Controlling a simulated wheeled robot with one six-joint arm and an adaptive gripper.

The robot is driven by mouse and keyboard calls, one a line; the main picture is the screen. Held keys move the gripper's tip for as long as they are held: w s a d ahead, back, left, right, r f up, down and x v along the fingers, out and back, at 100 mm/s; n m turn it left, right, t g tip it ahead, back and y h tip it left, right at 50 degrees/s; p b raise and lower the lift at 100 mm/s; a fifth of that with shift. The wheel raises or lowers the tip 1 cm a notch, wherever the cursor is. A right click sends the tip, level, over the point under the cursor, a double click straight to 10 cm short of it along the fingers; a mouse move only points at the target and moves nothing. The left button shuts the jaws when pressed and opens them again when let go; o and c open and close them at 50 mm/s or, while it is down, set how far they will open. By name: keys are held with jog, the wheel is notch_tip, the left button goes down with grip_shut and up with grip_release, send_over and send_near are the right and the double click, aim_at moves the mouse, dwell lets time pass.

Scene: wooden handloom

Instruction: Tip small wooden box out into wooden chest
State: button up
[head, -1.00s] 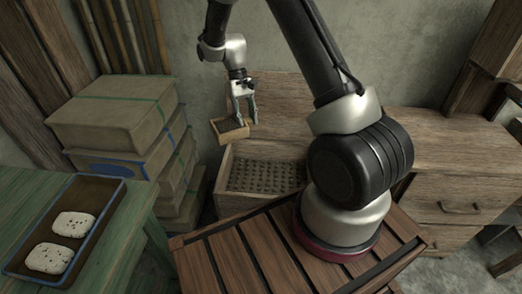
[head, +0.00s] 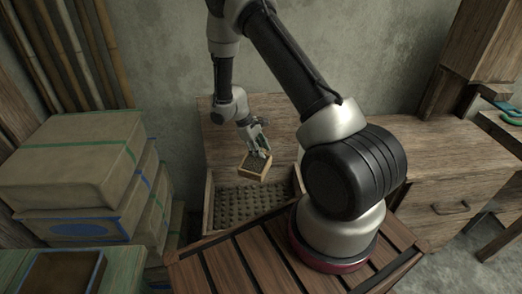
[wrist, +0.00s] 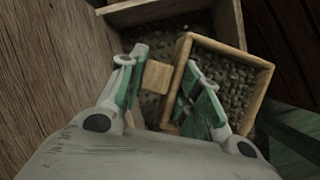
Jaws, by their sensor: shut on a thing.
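The small wooden box (head: 256,166) is held above the wooden chest (head: 208,208). In the wrist view the box (wrist: 232,56) holds many small dark grains or pebbles. My gripper (head: 259,149) is shut on the box, with one finger inside its wall and the other outside, by a small wooden block on its side (wrist: 157,76). The box looks slightly tilted in the head view. The chest is open, with its lid (head: 225,130) raised against the wall. Its inside shows a dark bumpy surface. My arm hides the chest's right side.
Stacked boxes (head: 70,160) stand to the left. A green table with a dark tray (head: 62,275) is at the lower left. A wooden drawer cabinet (head: 445,200) stands to the right.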

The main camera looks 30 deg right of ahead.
aim_at(247, 173)
jog(key=t+h, duration=0.1)
jog(key=s+a+r+t+h, duration=0.1)
jog(key=shift+s+a+m+h, duration=0.15)
jog(key=shift+a+m+h, duration=0.15)
jog(key=shift+h, duration=0.1)
jog(key=shift+s+a+r+t+h, duration=0.25)
jog(key=shift+s+a+t+h, duration=0.15)
jog(key=shift+a+t+h, duration=0.25)
jog(key=s+a+m+t+h, duration=0.1)
jog(key=h, duration=0.2)
jog(key=s+a+f+m+t+h, duration=0.1)
jog(key=a+t+h, duration=0.1)
jog(key=h, duration=0.1)
jog(key=s+a+f+m+t+h, duration=0.1)
jog(key=s+h, duration=0.1)
jog(key=h, duration=0.1)
jog(key=shift+a+f+t, duration=0.25)
jog(key=shift+a, duration=0.15)
jog(key=shift+s+a+f+m+h, duration=0.3)
jog(key=shift+a+m+h, duration=0.15)
jog(key=shift+h, duration=0.35)
jog(key=shift+s+a+f+m+h, duration=0.3)
jog(key=shift+m+h, duration=0.25)
jog(key=shift+h, duration=0.2)
jog(key=shift+w, duration=0.1)
